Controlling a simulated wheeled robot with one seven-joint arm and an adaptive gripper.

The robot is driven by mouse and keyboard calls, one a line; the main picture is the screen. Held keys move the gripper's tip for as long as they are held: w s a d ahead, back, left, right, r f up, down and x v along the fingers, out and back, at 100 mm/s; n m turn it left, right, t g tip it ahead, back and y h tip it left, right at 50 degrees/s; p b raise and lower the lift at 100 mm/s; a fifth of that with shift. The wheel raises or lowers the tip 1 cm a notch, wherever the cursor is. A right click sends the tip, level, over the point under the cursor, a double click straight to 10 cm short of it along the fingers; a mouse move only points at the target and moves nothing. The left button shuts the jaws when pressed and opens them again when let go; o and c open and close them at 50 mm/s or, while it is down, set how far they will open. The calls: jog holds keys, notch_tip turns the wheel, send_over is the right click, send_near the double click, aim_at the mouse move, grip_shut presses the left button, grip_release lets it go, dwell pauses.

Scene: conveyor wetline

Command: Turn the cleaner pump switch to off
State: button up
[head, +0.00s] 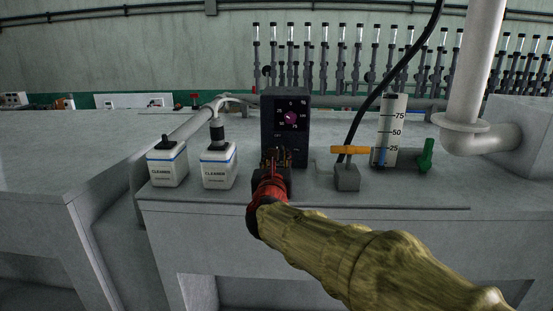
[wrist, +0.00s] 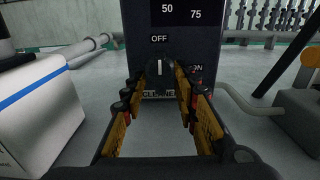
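The cleaner pump switch is a dark round knob (wrist: 160,75) low on the front of a black control box (head: 285,104). In the wrist view, its white mark points up, toward the OFF label (wrist: 159,39). The CLEANER label below is partly covered. My gripper (wrist: 163,80) has its fingers apart, one on each side of the knob. I cannot tell whether the pads touch it. In the head view, my gripper (head: 276,158) hides the switch.
Two white cleaner bottles (head: 167,165) (head: 219,167) stand left of the box; one shows close by at the left of the wrist view. To the right are a grey block (head: 346,178) with a black cable, an orange handle (head: 350,150) and a graduated cylinder (head: 390,130). A dial (head: 291,118) is above the switch.

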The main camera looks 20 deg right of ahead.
jog(key=v, duration=1.2)
jog(key=shift+s, duration=0.1)
